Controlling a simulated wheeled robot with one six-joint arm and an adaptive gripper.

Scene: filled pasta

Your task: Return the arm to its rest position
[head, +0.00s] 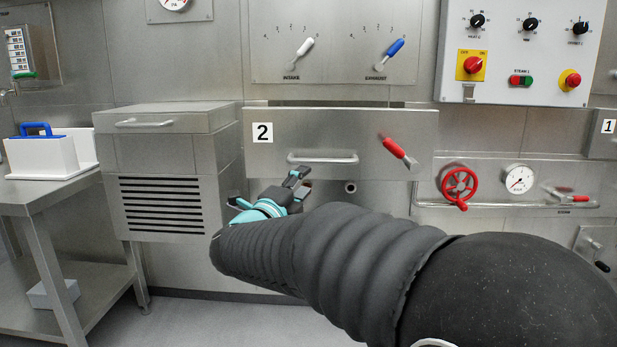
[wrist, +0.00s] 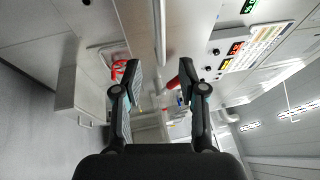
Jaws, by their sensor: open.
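My arm (head: 330,250) reaches from the lower right across the head view, in a black ribbed sleeve. My gripper (head: 298,184) is at its end, just below the handle of the panel marked 2 in the picture. In the wrist view its two fingers (wrist: 161,80) stand apart with nothing held between them. In the head view the sleeve hides part of the gripper.
The steel front marked 2 (head: 340,135) has a bar handle (head: 322,158) and a red lever (head: 400,153). A red handwheel (head: 459,187) and gauge are at right. A steel cabinet (head: 165,150) and side table (head: 50,186) stand left.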

